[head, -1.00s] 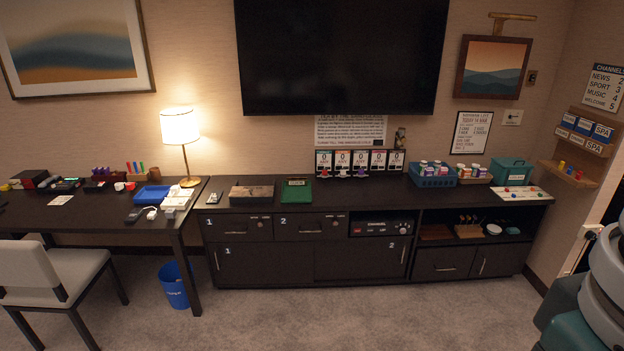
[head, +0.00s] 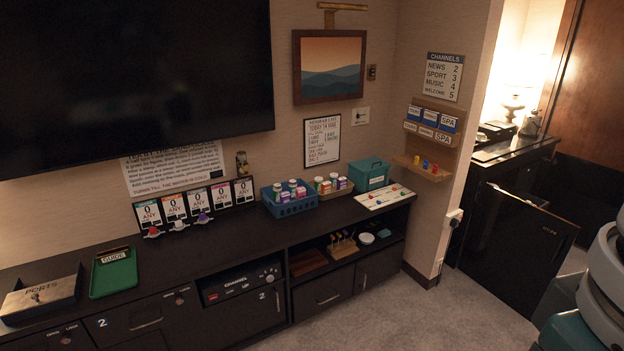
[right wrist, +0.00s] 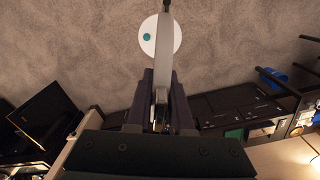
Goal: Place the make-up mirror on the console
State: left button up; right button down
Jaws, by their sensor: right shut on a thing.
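The long dark console (head: 240,238) runs along the wall under the TV in the head view. My right gripper (right wrist: 161,85) shows in the right wrist view, shut on a thin grey upright piece seen edge-on. A white round disc with a teal dot (right wrist: 149,47) shows at its far end, over the carpet. I take this held thing to be the make-up mirror, though its mirror face cannot be made out. Neither the held thing nor my right gripper shows in the head view. My left gripper is in no view now.
On the console stand a green tray (head: 113,279), several cards (head: 174,205), a blue basket (head: 289,208), a teal box (head: 370,176) and a white board (head: 385,198). Bare top lies in front of the cards and basket.

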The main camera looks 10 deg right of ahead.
aim_at(228, 232)
jog(key=i+l, duration=0.1)
jog(key=i, duration=1.45)
jog(key=i+u, duration=0.45)
jog(key=i+l+u, duration=0.3)
jog(key=i+u, duration=0.2)
jog(key=i+l+u, duration=0.7)
jog(key=l+u, duration=0.25)
jog(key=i+l+u, duration=0.25)
jog(key=l+u, duration=0.2)
jog(key=l, duration=0.15)
